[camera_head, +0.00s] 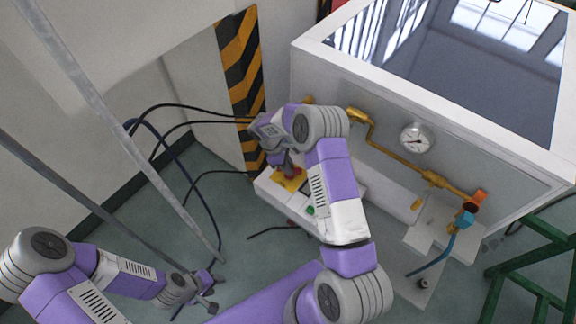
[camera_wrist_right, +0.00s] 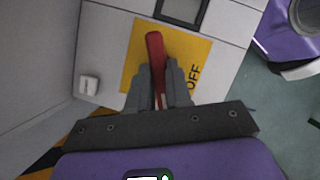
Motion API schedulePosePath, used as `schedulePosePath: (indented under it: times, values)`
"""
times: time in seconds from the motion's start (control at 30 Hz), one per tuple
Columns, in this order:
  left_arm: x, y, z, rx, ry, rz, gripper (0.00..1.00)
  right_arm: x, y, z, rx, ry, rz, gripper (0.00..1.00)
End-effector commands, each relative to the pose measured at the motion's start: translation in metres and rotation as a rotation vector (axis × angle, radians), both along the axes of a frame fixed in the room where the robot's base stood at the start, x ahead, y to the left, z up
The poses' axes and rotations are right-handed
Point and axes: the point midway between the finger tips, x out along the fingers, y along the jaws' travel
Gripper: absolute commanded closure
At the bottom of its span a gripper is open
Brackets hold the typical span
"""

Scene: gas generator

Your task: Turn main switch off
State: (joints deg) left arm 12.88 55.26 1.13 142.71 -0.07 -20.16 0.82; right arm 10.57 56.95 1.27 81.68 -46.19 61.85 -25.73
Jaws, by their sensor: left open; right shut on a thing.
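The main switch has a red handle (camera_wrist_right: 155,52) on a yellow plate (camera_wrist_right: 195,50) marked "OFF" in the right wrist view. My right gripper (camera_wrist_right: 160,88) is shut on the red handle, with its fingers on either side of it. In the head view, the yellow plate (camera_head: 287,181) shows on the white control box (camera_head: 268,188), with my right gripper (camera_head: 284,164) over it; my arm hides part of the box. My left gripper (camera_head: 207,290) is open and empty, low at the lower left, away from the switch.
The generator cabinet (camera_head: 325,75) stands behind and right, with a gauge (camera_head: 416,139), yellow pipes (camera_head: 372,140) and a blue hose (camera_head: 446,252). Black cables (camera_head: 180,107) hang left of the control box. A green frame (camera_head: 535,290) stands at the lower right. Floor between is partly clear.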

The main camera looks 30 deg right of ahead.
Motion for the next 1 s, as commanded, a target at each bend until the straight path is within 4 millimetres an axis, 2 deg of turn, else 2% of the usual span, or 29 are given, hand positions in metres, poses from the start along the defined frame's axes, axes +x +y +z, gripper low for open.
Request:
schedulePosePath:
  times: [1.0]
  values:
    - [0.0001,0.0000,-0.0059,0.000,0.000,0.000,0.57,-0.0084,0.0026,-0.0037,0.004,0.008,0.928,1.00]
